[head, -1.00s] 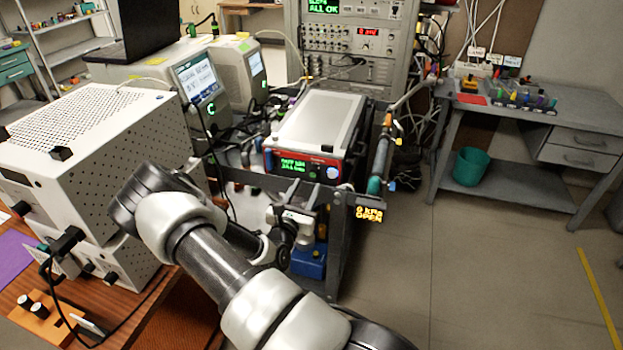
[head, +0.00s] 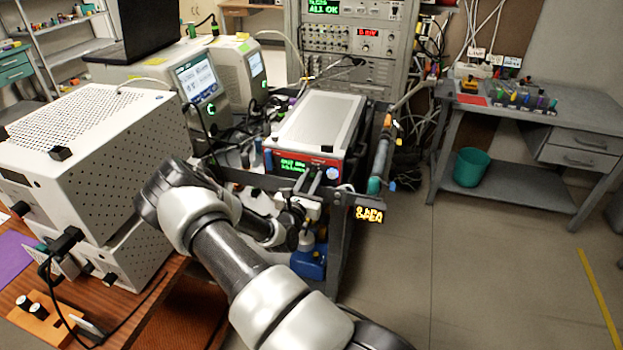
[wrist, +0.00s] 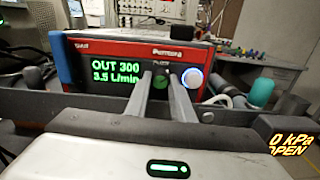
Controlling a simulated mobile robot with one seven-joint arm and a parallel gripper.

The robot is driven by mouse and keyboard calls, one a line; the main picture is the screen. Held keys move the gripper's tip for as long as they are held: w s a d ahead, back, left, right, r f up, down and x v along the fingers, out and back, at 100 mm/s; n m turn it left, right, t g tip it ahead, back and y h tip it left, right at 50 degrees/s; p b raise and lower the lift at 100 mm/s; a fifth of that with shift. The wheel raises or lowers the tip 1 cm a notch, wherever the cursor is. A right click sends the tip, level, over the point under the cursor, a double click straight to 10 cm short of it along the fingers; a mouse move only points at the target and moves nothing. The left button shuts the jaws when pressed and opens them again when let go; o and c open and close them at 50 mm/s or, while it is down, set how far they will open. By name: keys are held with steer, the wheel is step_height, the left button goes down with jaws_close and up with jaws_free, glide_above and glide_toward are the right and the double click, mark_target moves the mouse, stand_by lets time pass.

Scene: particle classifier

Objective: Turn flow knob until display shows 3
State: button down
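The flow instrument (head: 312,132) is a box with a light top and a red front on the cart. It also shows in the wrist view (wrist: 125,48). A small dark green knob (wrist: 162,80) is right of the display, next to a bright ringed button (wrist: 192,79). My gripper (wrist: 161,88) is open, with one fingertip on each side of the knob in the picture; I cannot tell whether they touch it. In the head view my gripper (head: 311,184) is at the instrument's front, hiding the knob.
A dark cart rail (wrist: 45,117) runs below the instrument. An orange readout (head: 369,215) hangs at the cart's right corner; in the wrist view it reads "0 kPa OPEN". Hoses and a teal-capped cylinder (wrist: 261,93) stand right. A white perforated box (head: 95,150) is left of my arm.

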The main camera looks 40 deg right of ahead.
steer(key=n+p, duration=0.1)
steer(key=n, duration=0.2)
steer(key=shift+p, duration=0.3)
steer(key=shift+n+p, duration=0.35)
steer(key=shift+n, duration=1.05)
steer(key=shift+s, duration=0.1)
steer(key=c, duration=1.5)
jaws_free()
steer(key=shift+c, duration=0.2)
steer(key=v, duration=1.7)
steer(key=shift+s+a, duration=0.15)
steer(key=shift+s, duration=0.05)
